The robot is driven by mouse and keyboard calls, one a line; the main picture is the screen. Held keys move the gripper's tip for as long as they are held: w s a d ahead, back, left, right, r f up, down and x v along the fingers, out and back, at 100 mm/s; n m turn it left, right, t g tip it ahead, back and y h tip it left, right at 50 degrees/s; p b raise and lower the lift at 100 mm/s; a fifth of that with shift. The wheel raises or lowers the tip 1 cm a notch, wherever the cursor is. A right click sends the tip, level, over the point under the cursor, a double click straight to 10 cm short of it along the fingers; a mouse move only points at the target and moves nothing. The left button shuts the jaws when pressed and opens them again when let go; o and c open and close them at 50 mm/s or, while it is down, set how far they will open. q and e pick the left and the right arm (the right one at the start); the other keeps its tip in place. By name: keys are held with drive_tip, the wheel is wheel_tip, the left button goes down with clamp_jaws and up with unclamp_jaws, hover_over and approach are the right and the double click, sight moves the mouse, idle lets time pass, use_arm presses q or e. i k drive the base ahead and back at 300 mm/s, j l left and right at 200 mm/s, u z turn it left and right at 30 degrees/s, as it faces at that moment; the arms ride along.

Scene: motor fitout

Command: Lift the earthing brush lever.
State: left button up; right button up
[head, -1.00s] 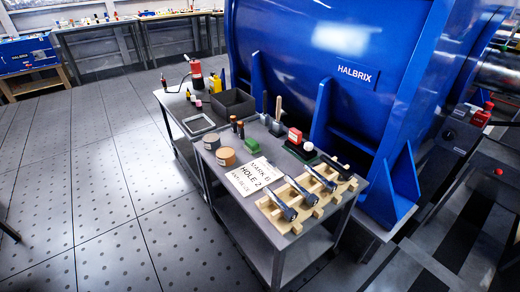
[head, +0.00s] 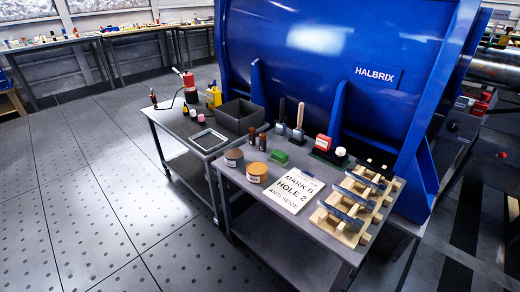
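No part is plainly recognisable as the earthing brush lever. At the right edge, beside the blue motor housing (head: 375,30), a red part (head: 482,103) stands near the grey shaft (head: 500,68). A small red knob (head: 502,154) shows lower down at the far right. Either could belong to the lever, but they are too small to tell. Neither of my grippers is in view.
The tiled floor (head: 90,210) at left is clear.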

sight(489, 44)
drive_tip(key=z, duration=1.5)
